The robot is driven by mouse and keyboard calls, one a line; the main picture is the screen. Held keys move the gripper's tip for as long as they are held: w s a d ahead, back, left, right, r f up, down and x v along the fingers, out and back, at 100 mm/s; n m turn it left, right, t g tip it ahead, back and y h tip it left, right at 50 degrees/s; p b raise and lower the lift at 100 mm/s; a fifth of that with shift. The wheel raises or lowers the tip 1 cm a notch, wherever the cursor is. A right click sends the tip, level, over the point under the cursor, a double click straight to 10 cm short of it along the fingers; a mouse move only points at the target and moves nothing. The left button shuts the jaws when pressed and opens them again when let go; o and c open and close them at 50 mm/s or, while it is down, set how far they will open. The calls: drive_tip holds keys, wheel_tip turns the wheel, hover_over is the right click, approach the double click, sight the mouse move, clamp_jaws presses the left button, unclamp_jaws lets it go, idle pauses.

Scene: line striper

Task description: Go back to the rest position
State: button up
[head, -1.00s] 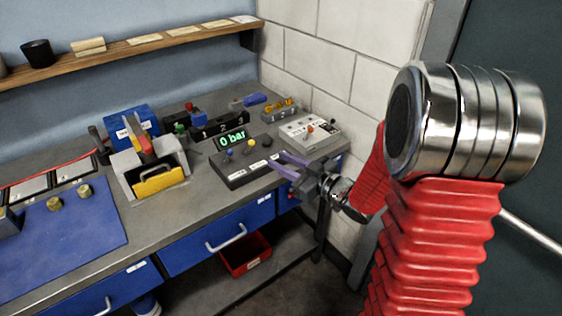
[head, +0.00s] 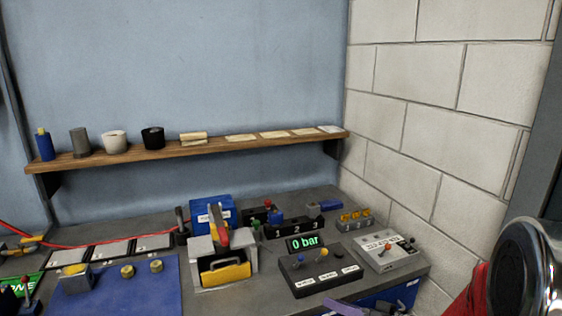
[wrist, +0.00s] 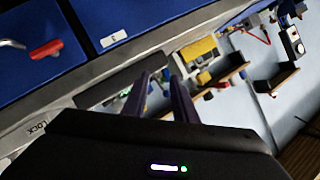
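My gripper (wrist: 160,86) shows in the wrist view with its two dark purple fingers apart and nothing between them. In the head view only a purple finger part (head: 345,307) shows at the bottom edge, in front of the bench. My red-sleeved arm with its metal joint (head: 525,265) fills the lower right corner. The rest of the arm is out of the frame.
The grey bench (head: 230,295) holds a "0 bar" display (head: 305,243), a knobbed control box (head: 325,275), a grey switch box (head: 390,252), a tool caddy (head: 224,270) and a blue mat (head: 130,288). A wooden shelf (head: 170,153) hangs above. A block wall stands right.

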drive_tip(key=s+a+m+g+h, duration=0.35)
drive_tip(key=s+g, duration=0.45)
drive_tip(key=s, duration=0.8)
drive_tip(key=s+d+r+h, duration=0.4)
drive_tip(key=s+d+h, duration=0.1)
drive_tip(key=s+d, duration=0.1)
wheel_tip(320, 180, up, 8)
drive_tip(key=s+a+n+t+h, duration=0.1)
drive_tip(key=n+t, duration=0.1)
drive_tip(key=t, duration=0.1)
drive_tip(key=shift+a+n, duration=0.25)
drive_tip(key=shift+n, duration=0.1)
drive_tip(key=shift+o, duration=0.2)
drive_tip(key=shift+s+f+h, duration=0.15)
drive_tip(key=shift+h, duration=0.1)
